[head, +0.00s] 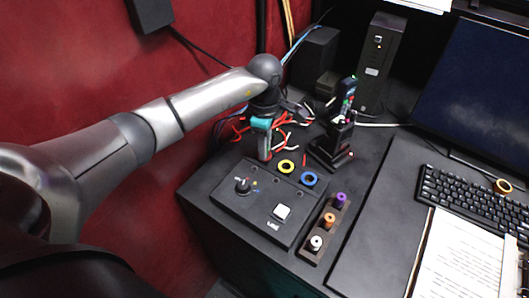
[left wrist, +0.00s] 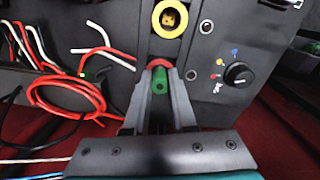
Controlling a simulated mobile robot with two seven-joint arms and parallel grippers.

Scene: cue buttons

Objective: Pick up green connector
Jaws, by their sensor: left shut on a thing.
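The green connector (left wrist: 160,83) shows in the left wrist view between the two grey fingers of my left gripper (left wrist: 161,95). The fingers are shut on it. A red ring (left wrist: 159,64) lies right behind its far end; I cannot tell whether the connector still sits in it. In the head view my left gripper (head: 264,152) points down at the back left of the black control box (head: 232,204), and the connector is hidden there. My right gripper is not in view.
The box carries a yellow ring (head: 286,166), a blue ring (head: 309,179), a knob (head: 243,185) and a white button (head: 282,212). A rack (head: 309,248) holds purple, orange and white connectors. Red and white cables (left wrist: 68,92) lie close beside the gripper. A black holder (head: 329,150) stands to the right.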

